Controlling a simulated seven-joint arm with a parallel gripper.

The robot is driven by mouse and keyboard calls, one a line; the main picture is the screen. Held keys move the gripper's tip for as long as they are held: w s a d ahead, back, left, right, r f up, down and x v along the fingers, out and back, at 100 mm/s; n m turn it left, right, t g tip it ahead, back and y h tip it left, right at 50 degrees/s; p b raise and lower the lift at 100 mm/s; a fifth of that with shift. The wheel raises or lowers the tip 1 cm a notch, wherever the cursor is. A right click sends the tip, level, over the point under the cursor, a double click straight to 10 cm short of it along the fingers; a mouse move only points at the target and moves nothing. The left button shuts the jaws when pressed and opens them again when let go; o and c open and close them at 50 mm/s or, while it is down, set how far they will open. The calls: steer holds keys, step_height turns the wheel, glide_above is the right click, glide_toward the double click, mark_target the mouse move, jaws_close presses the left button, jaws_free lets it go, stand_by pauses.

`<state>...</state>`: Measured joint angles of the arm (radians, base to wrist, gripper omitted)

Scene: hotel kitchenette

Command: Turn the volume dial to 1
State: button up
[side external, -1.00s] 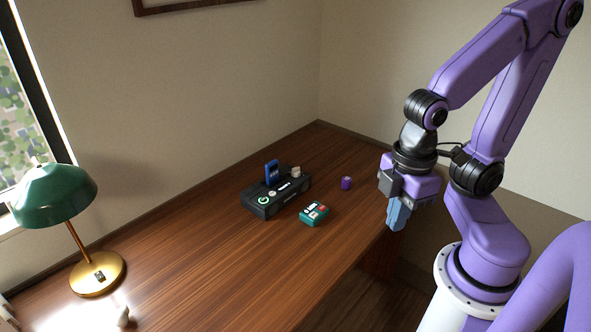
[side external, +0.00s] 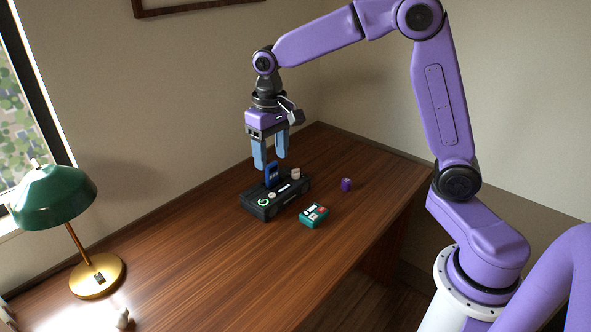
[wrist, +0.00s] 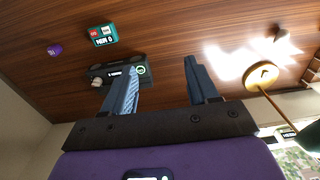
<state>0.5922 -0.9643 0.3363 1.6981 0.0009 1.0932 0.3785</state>
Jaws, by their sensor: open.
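A black device box (side external: 262,208) sits on the wooden desk, with a green-ringed round control (side external: 263,202) at its left end, a small pale button (side external: 272,194), a lit display and a beige knob (side external: 295,173) at its far right. I cannot tell which control is the volume dial. My gripper (side external: 270,163) is open and empty, pointing down above the box's rear near the card.
A brass lamp with a green shade (side external: 52,194) stands at the left. Walls rise behind the device.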

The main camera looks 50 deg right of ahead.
steer(key=w+d+f+m, duration=0.3)
steer(key=w+d+m, duration=0.3)
steer(key=w+d, duration=0.45)
steer(key=m, duration=0.6)
glide_above(296, 173)
step_height(296, 173, down, 5)
steer(key=f, duration=1.7)
steer(key=shift+w+d, duration=0.1)
steer(key=shift+w, duration=0.1)
steer(key=c, duration=1.1)
